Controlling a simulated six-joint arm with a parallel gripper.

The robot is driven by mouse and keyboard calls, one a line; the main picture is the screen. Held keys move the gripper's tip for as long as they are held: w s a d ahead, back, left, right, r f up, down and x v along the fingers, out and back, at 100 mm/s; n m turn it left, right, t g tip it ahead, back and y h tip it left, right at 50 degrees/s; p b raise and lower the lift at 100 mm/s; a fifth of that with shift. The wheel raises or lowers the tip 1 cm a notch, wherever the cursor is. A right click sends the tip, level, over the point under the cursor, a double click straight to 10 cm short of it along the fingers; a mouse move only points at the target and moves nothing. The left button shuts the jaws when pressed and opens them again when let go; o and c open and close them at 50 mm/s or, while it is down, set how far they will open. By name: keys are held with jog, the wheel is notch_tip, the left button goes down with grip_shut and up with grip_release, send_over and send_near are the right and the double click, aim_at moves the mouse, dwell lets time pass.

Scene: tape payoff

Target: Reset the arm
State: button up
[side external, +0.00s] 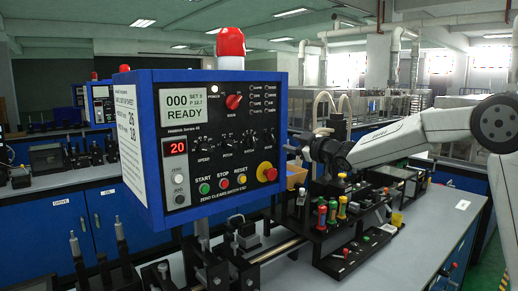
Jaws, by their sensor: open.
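My gripper (303,146) is the dark end of my white arm (400,138), right of the blue control box. It is raised above the bench and the black fixture, its jaws apart and pointing left. I see nothing held in it, though its fingertips are small and dark against the background. The arm reaches in from the right edge.
A blue control box (148,150) with a READY display and a red beacon (231,45) fills the left middle. A black fixture (340,262) with coloured-top posts stands under my arm. The grey bench (415,250) is clear at right. Similar stations stand behind at left.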

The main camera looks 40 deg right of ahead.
jog(key=s+a+f+m+g+h, duration=0.1)
jog(key=s+a+f+m+g, duration=0.25)
jog(key=f, duration=0.55)
jog(key=s+a+f+m+g, duration=0.1)
jog(key=s+a+f+g, duration=0.25)
jog(key=s+f, duration=0.4)
jog(key=s+a+f+m+g, duration=0.1)
jog(key=s+a+f+g, duration=0.2)
jog(key=s+f, duration=0.3)
jog(key=s+a+f+g+y, duration=0.1)
jog(key=s+a+f+g, duration=0.2)
jog(key=s, duration=1.1)
notch_tip(320, 180, down, 4)
jog(key=shift+f+m+g, duration=0.1)
jog(key=shift+m+g, duration=0.25)
jog(key=shift+g, duration=0.85)
